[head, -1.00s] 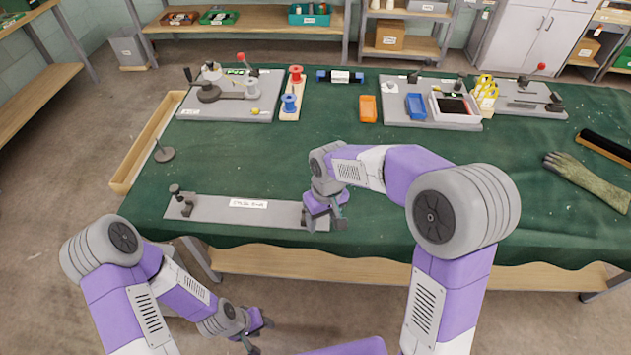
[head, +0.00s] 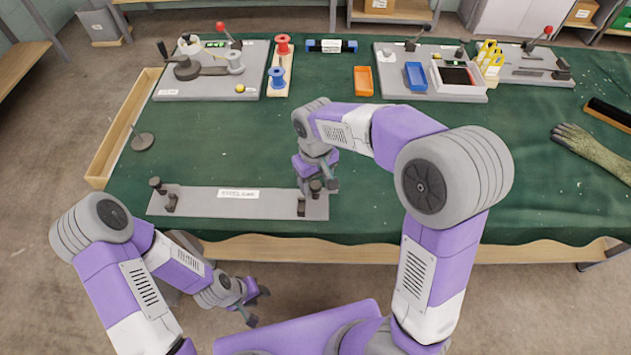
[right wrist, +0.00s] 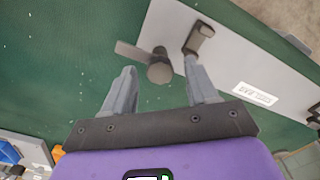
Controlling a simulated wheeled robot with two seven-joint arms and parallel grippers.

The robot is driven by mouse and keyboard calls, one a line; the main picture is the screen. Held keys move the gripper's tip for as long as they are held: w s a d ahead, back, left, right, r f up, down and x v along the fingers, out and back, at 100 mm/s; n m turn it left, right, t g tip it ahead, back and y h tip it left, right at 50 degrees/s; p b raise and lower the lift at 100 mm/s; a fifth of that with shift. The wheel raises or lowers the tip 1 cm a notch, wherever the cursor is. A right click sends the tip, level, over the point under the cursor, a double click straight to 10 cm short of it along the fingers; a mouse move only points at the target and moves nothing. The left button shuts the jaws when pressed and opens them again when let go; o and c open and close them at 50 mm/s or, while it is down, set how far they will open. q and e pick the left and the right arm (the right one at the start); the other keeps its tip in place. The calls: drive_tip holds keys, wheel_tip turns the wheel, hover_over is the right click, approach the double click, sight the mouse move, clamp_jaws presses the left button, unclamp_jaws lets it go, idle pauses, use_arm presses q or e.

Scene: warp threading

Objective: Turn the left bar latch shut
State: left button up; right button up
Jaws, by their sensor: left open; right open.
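A long grey plate (head: 275,204) with a white label lies along the table's front edge. At its left end stand a dark upright latch knob (head: 155,184) and a dark bracket (head: 171,204). At its right end are a similar knob (head: 315,187) and bracket (head: 301,207). My right gripper (head: 318,191) is open, pointing down over the right-end knob. In the right wrist view this knob (right wrist: 160,72) with its flat arm (right wrist: 132,52) shows between and just beyond the open fingers; contact is unclear. My left gripper (head: 257,305) is open and empty, off the table's front edge.
A wooden tray (head: 120,130) lines the left edge. Fixtures, spools (head: 277,77), an orange bin (head: 363,81) and a blue bin (head: 415,77) stand at the back. The cloth's middle is clear.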

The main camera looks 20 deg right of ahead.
drive_tip(key=shift+c, duration=0.3)
drive_tip(key=c, duration=1)
drive_tip(key=shift+m, duration=0.3)
drive_tip(key=m+p, duration=0.3)
drive_tip(key=shift+r, duration=0.1)
drive_tip(key=m+p, duration=0.3)
drive_tip(key=m, duration=0.2)
drive_tip(key=shift+m, duration=0.4)
drive_tip(key=m+p, duration=0.3)
drive_tip(key=m, duration=0.1)
drive_tip(key=shift+m, duration=0.3)
drive_tip(key=shift+m+p, duration=1.7)
drive_tip(key=shift+m, duration=0.3)
